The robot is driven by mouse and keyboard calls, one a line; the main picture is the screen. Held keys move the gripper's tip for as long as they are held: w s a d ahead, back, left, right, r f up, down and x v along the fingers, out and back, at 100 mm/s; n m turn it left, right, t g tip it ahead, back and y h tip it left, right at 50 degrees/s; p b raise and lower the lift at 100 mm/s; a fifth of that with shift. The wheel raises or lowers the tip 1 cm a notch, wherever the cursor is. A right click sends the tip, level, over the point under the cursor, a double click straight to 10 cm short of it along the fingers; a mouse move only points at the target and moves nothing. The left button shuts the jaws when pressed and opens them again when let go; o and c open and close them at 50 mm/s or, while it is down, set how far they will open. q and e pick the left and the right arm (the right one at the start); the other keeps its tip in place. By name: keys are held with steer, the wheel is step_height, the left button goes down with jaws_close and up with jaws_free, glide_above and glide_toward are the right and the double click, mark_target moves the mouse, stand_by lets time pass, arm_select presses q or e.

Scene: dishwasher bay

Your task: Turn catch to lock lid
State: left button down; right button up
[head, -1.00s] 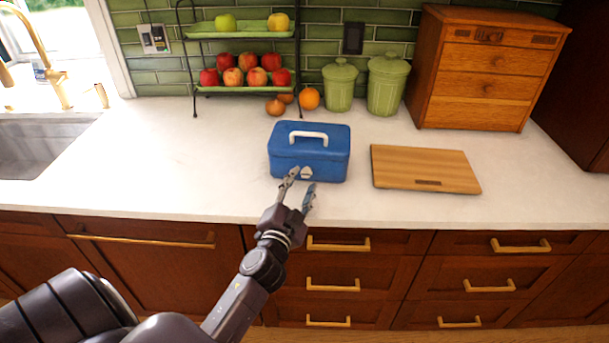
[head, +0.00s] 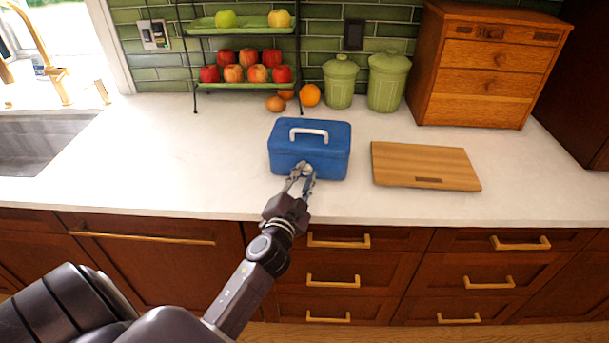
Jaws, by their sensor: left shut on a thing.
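A blue box (head: 330,160) with its lid down and a white handle (head: 308,133) on top stands on the white counter. A small white catch (head: 305,168) is at the front of the box, mostly hidden by my gripper's fingers. My left gripper (head: 302,173) reaches in from the front, its fingertips at the box's front face, shut on the catch. How far the catch is turned cannot be made out. My right gripper is not in view.
A wooden cutting board (head: 424,163) lies to the right of the box. A wooden drawer chest (head: 487,68), green canisters (head: 341,82), an orange (head: 309,95) and a fruit rack (head: 245,88) stand behind. A sink (head: 40,145) is at left. The counter left of the box is clear.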

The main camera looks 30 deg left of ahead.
arm_select(q)
steer(key=shift+m+p, duration=0.3)
steer(key=shift+d+r+m+p, duration=0.1)
steer(key=shift+r+m+p, duration=0.05)
steer(key=shift+m+p, duration=0.7)
steer(key=m+g+p, duration=0.1)
steer(key=m+p, duration=0.3)
steer(key=m, duration=0.2)
steer(key=shift+d, duration=0.1)
steer(key=m+g+y+p, duration=0.1)
steer(key=m+p, duration=0.1)
steer(key=m, duration=0.2)
steer(key=shift+m+p, duration=0.35)
steer(key=shift+d+f+m+g+y+p, duration=0.15)
steer(key=shift+m+p, duration=0.25)
steer(key=shift+m, duration=0.4)
steer(key=shift+a+f+m+g+y+p, duration=0.15)
steer(key=shift+m+p, duration=0.2)
steer(key=shift+m, duration=0.45)
steer(key=shift+d, duration=0.1)
steer(key=c, duration=1.9)
jaws_free()
steer(key=shift+o, duration=0.9)
steer(key=shift+r, duration=0.15)
